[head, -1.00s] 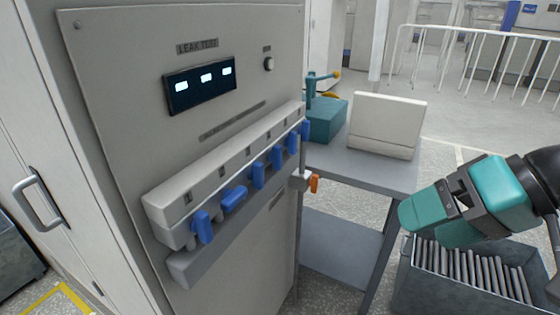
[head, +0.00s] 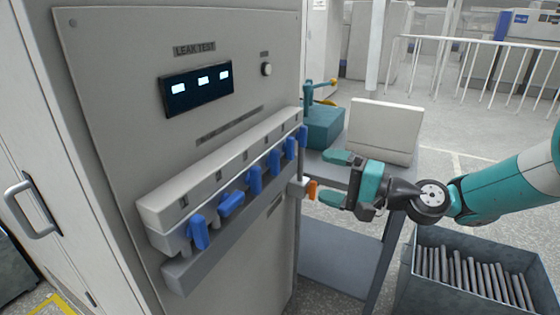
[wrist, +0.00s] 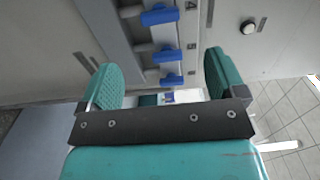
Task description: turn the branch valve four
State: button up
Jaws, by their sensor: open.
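A row of blue valve handles runs along the grey manifold (head: 165,209) on the leak test cabinet. The branch valve four handle (head: 274,161) hangs down in the head view; in the wrist view it (wrist: 160,14) lies at the top edge, beside the label 4. The handles of valve five (wrist: 168,55) and valve six (wrist: 172,79) are below it there. My gripper (head: 333,178) is open and empty, right of the manifold and apart from the handles. Its two teal fingers (wrist: 160,72) stand wide apart in the wrist view.
Valve two's handle (head: 231,204) is turned sideways, unlike its neighbours. An orange handle (head: 312,190) sticks out at the cabinet's edge, near my fingers. A grey table (head: 345,178) holds a teal device and a white box (head: 383,130). A bin of rods (head: 405,258) stands lower right.

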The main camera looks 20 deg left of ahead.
aim_at(279, 164)
jog(key=a, duration=0.4)
jog(key=a+p, duration=0.1)
jog(key=a, duration=0.2)
jog(key=w+a+p, duration=0.1)
jog(key=a, duration=0.3)
jog(key=shift+a, duration=0.3)
jog(key=c, duration=0.9)
